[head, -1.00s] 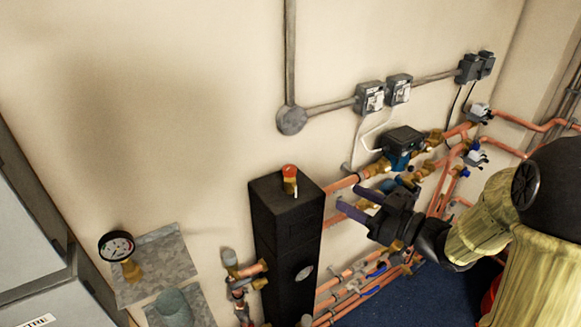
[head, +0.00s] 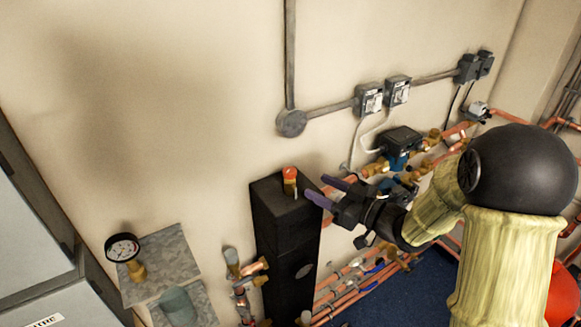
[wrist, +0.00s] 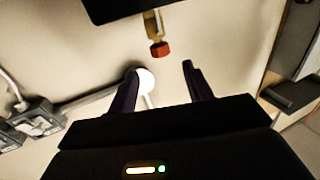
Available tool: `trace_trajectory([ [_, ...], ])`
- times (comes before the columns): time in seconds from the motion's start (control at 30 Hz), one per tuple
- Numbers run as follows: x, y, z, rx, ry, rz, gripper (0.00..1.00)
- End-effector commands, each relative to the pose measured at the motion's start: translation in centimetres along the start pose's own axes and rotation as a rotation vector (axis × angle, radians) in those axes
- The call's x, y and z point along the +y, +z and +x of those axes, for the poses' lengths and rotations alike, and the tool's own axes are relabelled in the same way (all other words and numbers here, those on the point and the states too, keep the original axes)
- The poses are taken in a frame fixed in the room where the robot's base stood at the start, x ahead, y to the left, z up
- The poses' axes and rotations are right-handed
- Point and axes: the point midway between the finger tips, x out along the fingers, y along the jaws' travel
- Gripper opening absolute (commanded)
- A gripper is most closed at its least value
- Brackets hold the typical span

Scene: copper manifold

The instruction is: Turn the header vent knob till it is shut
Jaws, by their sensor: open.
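The header vent knob (head: 290,173) is a small red-orange cap on a brass stem, on top of the tall black header (head: 285,215) in the head view. In the wrist view the red knob (wrist: 159,49) and its brass stem show ahead of the fingers, a little above the gap between them. My gripper (head: 329,190) is open and empty, just right of and slightly below the knob in the head view. Its two dark fingers (wrist: 159,85) stand apart on either side in the wrist view. They do not touch the knob.
A blue pump (head: 398,150) and copper pipes run along the wall behind my arm. Grey electrical boxes (head: 384,94) hang above. A pressure gauge (head: 122,248) sits on a metal shelf at the lower left. The wall left of the header is bare.

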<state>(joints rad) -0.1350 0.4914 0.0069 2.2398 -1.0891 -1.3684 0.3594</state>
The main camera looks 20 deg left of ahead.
Motion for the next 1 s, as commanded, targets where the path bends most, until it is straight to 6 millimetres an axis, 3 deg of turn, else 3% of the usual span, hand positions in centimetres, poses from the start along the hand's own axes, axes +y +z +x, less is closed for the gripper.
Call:
trace_trajectory([
  [0.5,-0.1,-0.3,8.9,0.001,-0.003,0.001,0.50],
  [0.7,-0.1,-0.1,10.0,0.001,0.000,0.000,0.50],
  [0.93,0.0,0.0,10.0,0.001,0.000,0.000,0.50],
  [1.0,0.0,0.0,10.0,0.001,0.000,0.000,0.37],
])
